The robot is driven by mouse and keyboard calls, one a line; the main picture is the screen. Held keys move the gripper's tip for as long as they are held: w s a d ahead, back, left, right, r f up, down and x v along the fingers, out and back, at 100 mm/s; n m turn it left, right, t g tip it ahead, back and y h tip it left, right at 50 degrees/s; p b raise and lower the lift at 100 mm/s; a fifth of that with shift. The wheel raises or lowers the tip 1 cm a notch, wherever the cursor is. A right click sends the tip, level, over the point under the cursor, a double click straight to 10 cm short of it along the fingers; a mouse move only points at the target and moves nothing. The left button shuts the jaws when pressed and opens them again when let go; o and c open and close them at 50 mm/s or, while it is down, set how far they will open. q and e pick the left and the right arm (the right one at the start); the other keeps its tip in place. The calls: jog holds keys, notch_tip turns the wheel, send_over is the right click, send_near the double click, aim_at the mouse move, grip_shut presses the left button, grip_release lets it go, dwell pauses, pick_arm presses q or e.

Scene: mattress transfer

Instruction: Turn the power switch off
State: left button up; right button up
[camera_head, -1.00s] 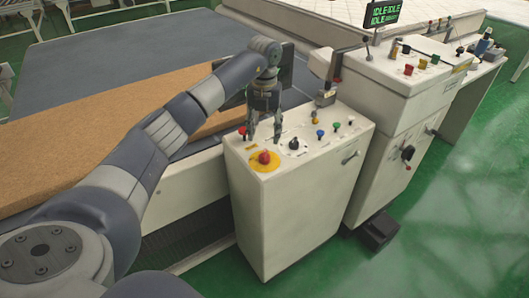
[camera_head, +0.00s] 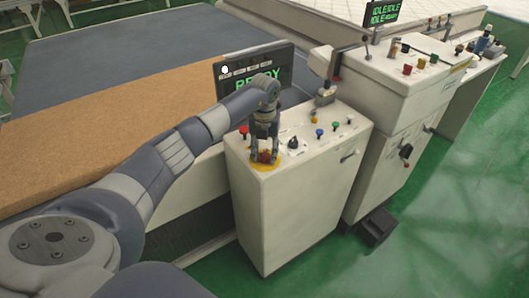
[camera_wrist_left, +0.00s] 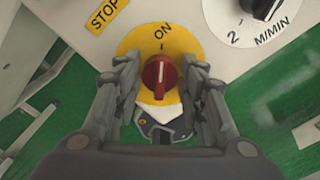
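The power switch is a red rotary knob (camera_wrist_left: 160,78) on a round yellow plate (camera_wrist_left: 133,40) marked "ON". Its white line runs roughly upright in the left wrist view, below the ON label. In the head view the knob (camera_head: 264,157) sits on the near corner of the white control cabinet's top (camera_head: 333,109). My left gripper (camera_head: 264,153) is directly over it, pointing down. In the left wrist view the two fingers (camera_wrist_left: 160,72) stand open on either side of the knob, with a visible gap on each side. My right gripper is out of view.
A black dial (camera_head: 293,143) and a row of coloured buttons (camera_head: 335,125) share the cabinet top. A display (camera_head: 252,76) reading READY stands behind my arm. A brown mattress slab (camera_head: 90,140) lies left. A larger control cabinet (camera_head: 400,95) stands right.

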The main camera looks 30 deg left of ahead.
pick_arm(q)
jog(key=c, duration=0.4)
jog(key=shift+c, duration=0.2)
jog(key=n, duration=0.3)
jog(key=shift+r+n, duration=0.1)
jog(key=shift+n, duration=0.3)
jog(key=n+p, duration=0.1)
jog(key=n, duration=0.3)
jog(key=shift+n, duration=0.3)
jog(key=n+p, duration=0.1)
jog(key=n, duration=0.3)
jog(key=shift+n, duration=0.3)
jog(key=n+p, duration=0.2)
jog(key=n, duration=0.2)
jog(key=shift+n, duration=0.6)
